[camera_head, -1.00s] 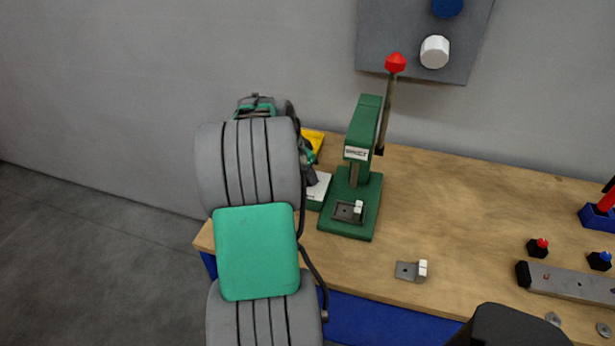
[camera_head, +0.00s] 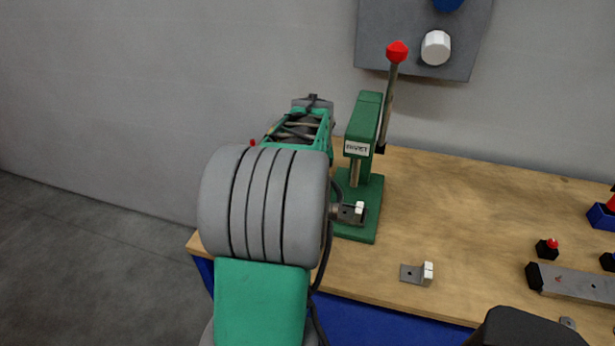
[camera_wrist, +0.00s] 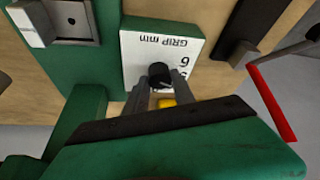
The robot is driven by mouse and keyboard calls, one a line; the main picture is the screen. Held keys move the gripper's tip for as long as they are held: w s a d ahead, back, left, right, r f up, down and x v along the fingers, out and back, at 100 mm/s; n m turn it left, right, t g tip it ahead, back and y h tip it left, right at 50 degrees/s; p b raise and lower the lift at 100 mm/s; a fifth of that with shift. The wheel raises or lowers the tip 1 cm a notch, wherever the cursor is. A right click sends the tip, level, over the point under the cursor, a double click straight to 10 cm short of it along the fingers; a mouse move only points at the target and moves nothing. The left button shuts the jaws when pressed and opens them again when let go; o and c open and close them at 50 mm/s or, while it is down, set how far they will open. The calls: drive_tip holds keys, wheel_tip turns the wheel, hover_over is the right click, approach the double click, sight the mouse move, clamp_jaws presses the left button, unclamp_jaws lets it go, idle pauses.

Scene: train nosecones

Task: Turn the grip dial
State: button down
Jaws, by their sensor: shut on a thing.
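The grip dial is a small black knob (camera_wrist: 159,72) on a white plate (camera_wrist: 150,42) marked "GRIP mm", which appears upside down in the wrist view. My gripper (camera_wrist: 161,82) has its two grey fingers on either side of the knob and is shut on it. The dial's pointer and most of its scale are hidden by the fingers; a 6 shows beside them. In the head view my own arm hides the dial and the gripper, left of the green rivet press (camera_head: 362,130).
The press has a red-knobbed lever (camera_head: 397,52) rising at its right. A bracket with a white block (camera_head: 417,274) lies on the wooden bench (camera_head: 450,210). A grey wall panel (camera_head: 400,40) hangs above. The bench middle is clear.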

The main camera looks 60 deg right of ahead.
drive_tip(key=shift+d+n+t+y, duration=0.1)
drive_tip(key=shift+n+t+y, duration=0.2)
drive_tip(key=shift+n, duration=0.9)
drive_tip(key=shift+r, duration=0.1)
drive_tip(key=c, duration=1.1)
unclamp_jaws()
drive_tip(key=shift+o, duration=0.2)
drive_tip(key=p+v, duration=0.4)
drive_tip(key=v, duration=0.4)
drive_tip(key=shift+d, duration=0.1)
